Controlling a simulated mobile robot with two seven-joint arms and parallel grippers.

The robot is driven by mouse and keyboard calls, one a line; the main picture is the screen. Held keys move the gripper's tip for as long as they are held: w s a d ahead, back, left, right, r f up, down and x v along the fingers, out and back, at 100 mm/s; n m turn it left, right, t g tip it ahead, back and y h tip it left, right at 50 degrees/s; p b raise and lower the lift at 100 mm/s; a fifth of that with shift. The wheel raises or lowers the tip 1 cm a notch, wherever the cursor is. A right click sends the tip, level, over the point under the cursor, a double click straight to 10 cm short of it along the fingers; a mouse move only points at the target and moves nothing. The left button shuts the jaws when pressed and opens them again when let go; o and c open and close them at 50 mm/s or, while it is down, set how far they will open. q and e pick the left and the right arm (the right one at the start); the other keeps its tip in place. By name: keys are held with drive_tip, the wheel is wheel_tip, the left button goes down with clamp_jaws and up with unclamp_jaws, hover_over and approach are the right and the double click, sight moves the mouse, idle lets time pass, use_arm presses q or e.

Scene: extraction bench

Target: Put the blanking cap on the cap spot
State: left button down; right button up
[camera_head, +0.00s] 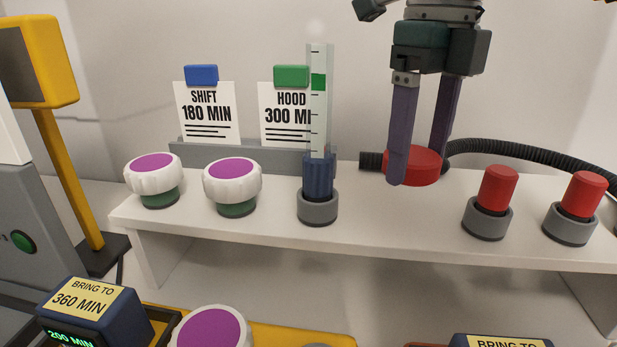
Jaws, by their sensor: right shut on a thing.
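A flat round red cap (417,166), which I take to be the blanking cap, is at the back of the white shelf, right of the middle. My right gripper (420,168) points down from above and is shut on it, one finger on the near left side and one at the far right. The cap is at or just above the shelf top; I cannot tell whether it touches. No marked cap spot can be made out. My left gripper is not in view.
A black hose (530,155) runs behind the cap. Two red-topped plugs in grey rings (488,222) stand to the right. A clear tube (320,110) in a grey holder and two white-and-purple knobs (233,185) stand left. The shelf front (400,225) is clear.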

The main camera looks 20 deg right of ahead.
sight(403, 225)
wheel_tip(403, 225, down, 6)
drive_tip(key=shift+f, duration=0.25)
drive_tip(key=shift+f, duration=0.1)
drive_tip(key=o, duration=1.5)
drive_tip(key=shift+c, duration=0.2)
wheel_tip(403, 225, up, 12)
drive_tip(key=shift+r+b, duration=0.15)
drive_tip(key=shift+b, duration=0.2)
